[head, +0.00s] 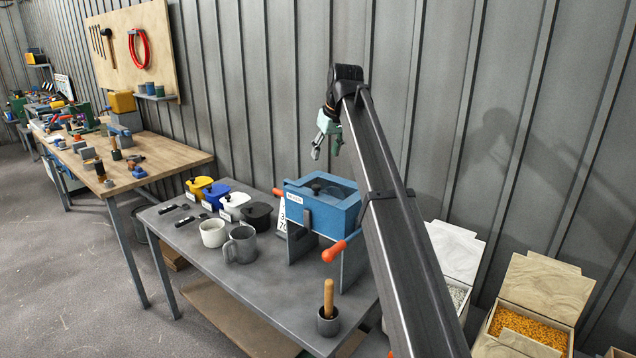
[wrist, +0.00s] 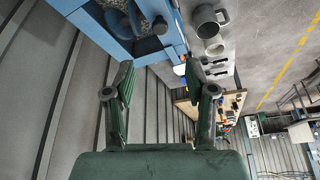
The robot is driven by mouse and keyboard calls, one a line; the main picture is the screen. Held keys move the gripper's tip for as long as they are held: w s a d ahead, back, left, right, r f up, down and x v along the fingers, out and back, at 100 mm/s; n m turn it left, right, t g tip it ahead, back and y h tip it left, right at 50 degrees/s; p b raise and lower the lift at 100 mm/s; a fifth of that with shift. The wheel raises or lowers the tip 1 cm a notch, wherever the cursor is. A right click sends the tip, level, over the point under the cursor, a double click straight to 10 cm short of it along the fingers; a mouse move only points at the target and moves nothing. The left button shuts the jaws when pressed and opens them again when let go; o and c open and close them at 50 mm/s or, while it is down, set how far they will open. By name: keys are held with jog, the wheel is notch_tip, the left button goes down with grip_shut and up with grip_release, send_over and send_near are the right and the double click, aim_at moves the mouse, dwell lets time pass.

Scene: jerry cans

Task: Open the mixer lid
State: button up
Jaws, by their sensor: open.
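The mixer (head: 347,218) is a blue box on dark grey supports at the right end of the grey table, with orange-tipped handles. In the wrist view, the blue mixer (wrist: 174,41) is at the top, beyond the fingers, with grey granular contents and a dark round part showing. My gripper (head: 325,137) is raised above and behind the mixer, near the wall; in the wrist view (wrist: 158,78) its green fingers are spread, empty and apart from the mixer.
Two mugs (head: 240,245), several small coloured tubs (head: 214,194) and black tools stand left of the mixer. A pot with a wooden pestle (head: 327,318) is at the front. Open bins (head: 540,297) stand at right. The corrugated wall (head: 260,90) is close behind.

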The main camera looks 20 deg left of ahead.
aim_at(317, 186)
jog(key=p+x, duration=0.2)
jog(key=x, duration=1.1)
jog(key=shift+w+a+f, duration=0.1)
jog(key=shift+w+f, duration=0.05)
jog(key=shift+f, duration=0.05)
grip_shut()
